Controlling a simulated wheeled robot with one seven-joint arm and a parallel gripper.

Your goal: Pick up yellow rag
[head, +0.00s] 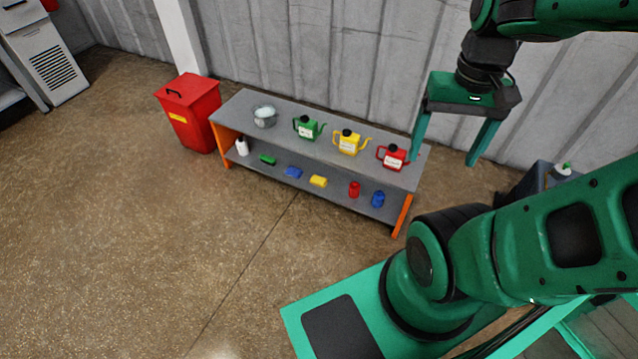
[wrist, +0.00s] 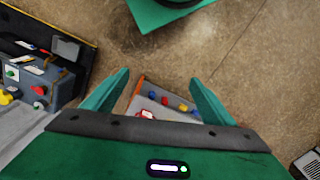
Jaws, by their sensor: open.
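The yellow rag (head: 318,181) is a small folded piece on the lower shelf of a grey bench (head: 236,111). It lies between a blue rag (head: 293,172) on its left and a red bottle-like item (head: 354,189) on its right. In the wrist view the yellow rag (wrist: 183,107) is a small patch between my fingers. My gripper (head: 444,162) is open and empty, high up near the right end of the bench, well apart from the rag. Its two green fingers are spread wide in the wrist view (wrist: 159,76).
On the bench top stand a metal bucket (head: 265,116) and green (head: 308,127), yellow (head: 348,142) and red (head: 393,156) cans. The top overhangs the lower shelf. A red bin (head: 190,113) stands at the left end. The floor in front is clear.

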